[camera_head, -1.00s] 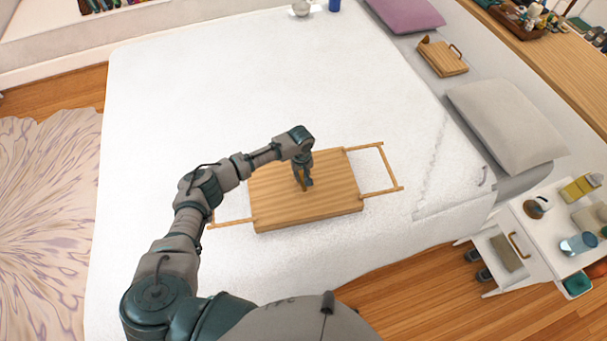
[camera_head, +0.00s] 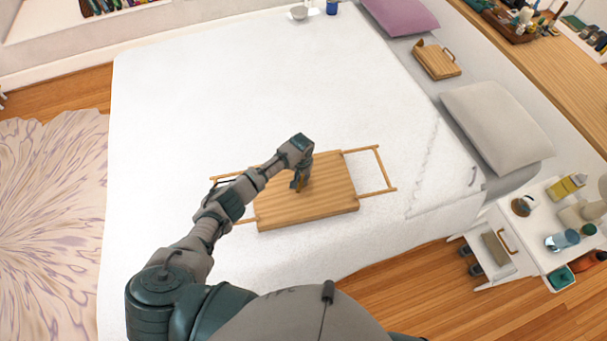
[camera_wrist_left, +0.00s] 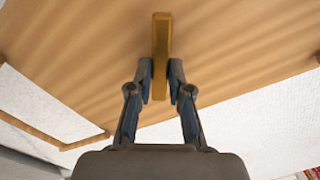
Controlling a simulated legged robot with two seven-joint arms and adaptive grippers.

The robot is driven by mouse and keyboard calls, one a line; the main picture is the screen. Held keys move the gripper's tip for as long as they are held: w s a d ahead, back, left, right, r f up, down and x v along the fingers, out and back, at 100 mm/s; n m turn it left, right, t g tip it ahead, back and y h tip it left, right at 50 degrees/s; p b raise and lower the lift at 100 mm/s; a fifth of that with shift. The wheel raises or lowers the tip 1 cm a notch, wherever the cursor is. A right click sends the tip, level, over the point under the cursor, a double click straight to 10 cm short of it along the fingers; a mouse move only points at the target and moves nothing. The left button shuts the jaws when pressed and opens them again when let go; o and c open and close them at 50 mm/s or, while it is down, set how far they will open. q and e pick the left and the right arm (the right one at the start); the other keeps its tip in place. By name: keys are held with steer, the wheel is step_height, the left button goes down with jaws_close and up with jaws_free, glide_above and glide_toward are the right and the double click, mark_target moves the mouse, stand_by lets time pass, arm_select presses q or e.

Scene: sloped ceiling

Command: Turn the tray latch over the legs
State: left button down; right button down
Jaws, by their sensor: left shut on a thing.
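The wooden tray (camera_head: 325,205) lies on the white bed, its underside facing up. Its folding legs stick out flat as wooden frames: the right leg frame (camera_head: 378,172) and the left leg frame (camera_head: 226,178), partly hidden by my arm. My left gripper (camera_head: 299,184) is over the tray's middle. In the left wrist view, my left gripper (camera_wrist_left: 160,82) is shut on the latch (camera_wrist_left: 161,50), a narrow wooden bar, with one finger on each side. The latch lies against the tray board (camera_wrist_left: 75,45). My right gripper is not in view.
The white bed (camera_head: 230,90) is clear around the tray. A second wooden board with a handle (camera_head: 437,62) and a grey pillow (camera_head: 497,128) lie to the right. A white bedside cart (camera_head: 535,238) with bottles stands at the lower right.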

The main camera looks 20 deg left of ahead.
arm_select(q)
steer(key=m, duration=0.5)
steer(key=shift+d+m+p, duration=0.2)
steer(key=shift+m+p, duration=0.2)
steer(key=m, duration=0.5)
steer(key=shift+s+m, duration=0.1)
steer(key=shift+m, duration=0.2)
steer(key=shift+d+m, duration=0.1)
steer(key=shift+m, duration=0.2)
steer(key=c, duration=1.1)
jaws_free()
steer(key=shift+r, duration=0.2)
steer(key=r, duration=1.1)
steer(key=shift+w+r, duration=0.2)
steer(key=shift+r, duration=0.1)
